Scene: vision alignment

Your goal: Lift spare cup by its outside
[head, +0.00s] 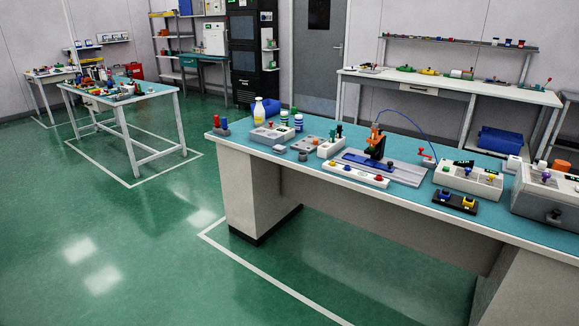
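No gripper of mine shows in the head view. I cannot tell for certain which thing is the spare cup. Several small cup-like pieces stand on the turquoise workbench (240,141). A small grey-blue piece (302,156) is near its front edge, left of the middle.
The bench also bears a grey tray (257,137), an orange and black fixture (375,143), a white compartment tray (446,181), a black block (455,202) and a grey box (530,205). Another table (150,88) stands left. The green floor (130,240) in front is clear.

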